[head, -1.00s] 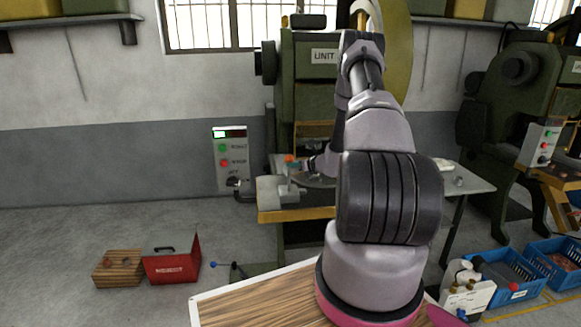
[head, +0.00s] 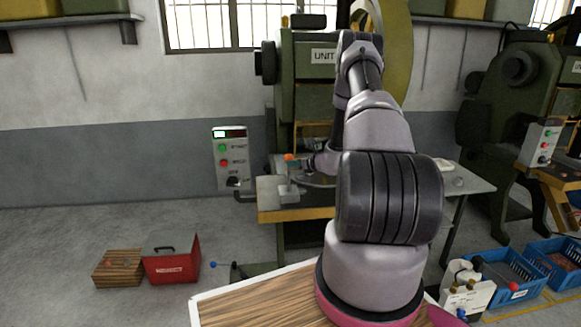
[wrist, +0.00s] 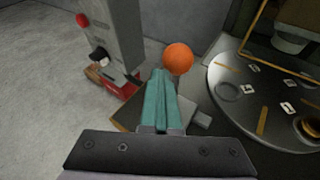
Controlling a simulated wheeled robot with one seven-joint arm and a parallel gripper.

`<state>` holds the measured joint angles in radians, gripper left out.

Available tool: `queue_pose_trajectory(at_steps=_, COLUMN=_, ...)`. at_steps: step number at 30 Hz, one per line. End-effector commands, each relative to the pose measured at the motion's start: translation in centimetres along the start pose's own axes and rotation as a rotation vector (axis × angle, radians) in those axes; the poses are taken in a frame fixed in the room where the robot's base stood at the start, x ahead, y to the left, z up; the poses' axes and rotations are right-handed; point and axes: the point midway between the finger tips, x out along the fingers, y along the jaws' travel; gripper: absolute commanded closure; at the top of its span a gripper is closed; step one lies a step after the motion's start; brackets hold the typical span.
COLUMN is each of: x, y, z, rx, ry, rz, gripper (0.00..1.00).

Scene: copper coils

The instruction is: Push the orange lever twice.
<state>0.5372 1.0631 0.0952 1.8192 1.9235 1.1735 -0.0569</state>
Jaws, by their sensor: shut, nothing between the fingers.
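The orange lever knob (wrist: 178,58) is a round ball just beyond and slightly right of my gripper's fingertips in the wrist view. My gripper (wrist: 160,76) has its two teal fingers pressed together and empty. The fingertips overlap the knob's lower left edge in the picture; I cannot tell whether they touch it. In the head view the orange knob (head: 289,157) shows small at the machine's worktable, left of my arm. My gripper is mostly hidden there by my own arm. The lever's shaft is hidden behind the fingers.
A round dial plate (wrist: 265,100) with slots lies right of the knob. A control box (head: 231,158) with green and red buttons stands left of the worktable (head: 296,214). A red box (head: 171,262) and blue crates (head: 507,278) are on the floor.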

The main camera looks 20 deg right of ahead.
Motion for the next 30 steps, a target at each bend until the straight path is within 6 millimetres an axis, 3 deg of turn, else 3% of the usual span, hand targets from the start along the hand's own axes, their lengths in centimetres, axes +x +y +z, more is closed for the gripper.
queue_pose_trajectory(at_steps=30, x=0.91, y=-0.65, z=0.83, rx=-0.002, ry=-0.004, rz=-0.001, gripper=1.00)
